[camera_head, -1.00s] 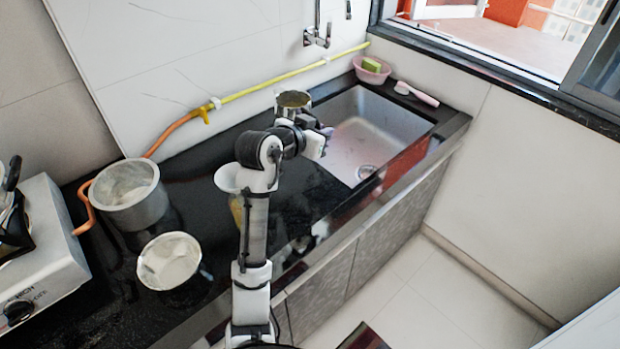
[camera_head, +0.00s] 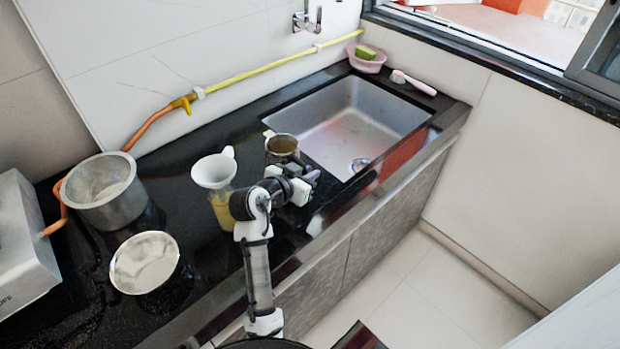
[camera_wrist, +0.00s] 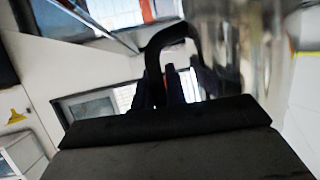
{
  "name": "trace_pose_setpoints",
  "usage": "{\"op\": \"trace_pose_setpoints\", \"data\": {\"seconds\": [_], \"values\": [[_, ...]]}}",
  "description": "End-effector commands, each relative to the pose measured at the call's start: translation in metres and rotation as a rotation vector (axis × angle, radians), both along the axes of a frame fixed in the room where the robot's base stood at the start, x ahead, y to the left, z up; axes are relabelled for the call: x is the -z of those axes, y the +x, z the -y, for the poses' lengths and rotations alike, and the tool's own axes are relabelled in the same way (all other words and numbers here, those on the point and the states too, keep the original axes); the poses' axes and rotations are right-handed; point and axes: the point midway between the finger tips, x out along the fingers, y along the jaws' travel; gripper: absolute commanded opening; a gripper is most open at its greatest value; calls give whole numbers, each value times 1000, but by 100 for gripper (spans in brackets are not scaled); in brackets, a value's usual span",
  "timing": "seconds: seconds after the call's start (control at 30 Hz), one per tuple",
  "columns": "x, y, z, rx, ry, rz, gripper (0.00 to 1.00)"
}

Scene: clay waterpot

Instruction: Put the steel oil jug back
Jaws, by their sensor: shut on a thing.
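The steel oil jug (camera_head: 282,145) is a small round metal vessel with brownish contents, just left of the sink. It looks upright; I cannot tell whether its base touches the counter. My gripper (camera_head: 302,184) is beside it on the near right side. In the wrist view, the jug's shiny wall (camera_wrist: 248,45) fills the upper right. Its dark looped handle (camera_wrist: 172,38) runs to the dark fingers of my gripper (camera_wrist: 175,88), which are shut on it. The jug's lower part is partly hidden by my arm in the head view.
A white funnel (camera_head: 213,171) sits on a clear jar with yellow liquid (camera_head: 222,212), close left of the jug. The sink (camera_head: 355,125) lies right. A pink bowl (camera_head: 366,60) and brush (camera_head: 413,82) are behind it.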

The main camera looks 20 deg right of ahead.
Motion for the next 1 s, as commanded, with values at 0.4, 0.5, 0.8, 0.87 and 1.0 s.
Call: {"op": "trace_pose_setpoints", "data": {"seconds": [0.4,0.5,0.8,0.87,1.0], "values": [[8,-1,-1,2,-1,5,0],[8,-1,-1,2,0,2,24],[8,-1,-1,2,0,2,35],[7,-1,-1,2,0,2,35],[4,-3,-6,-1,-1,2,35]]}}
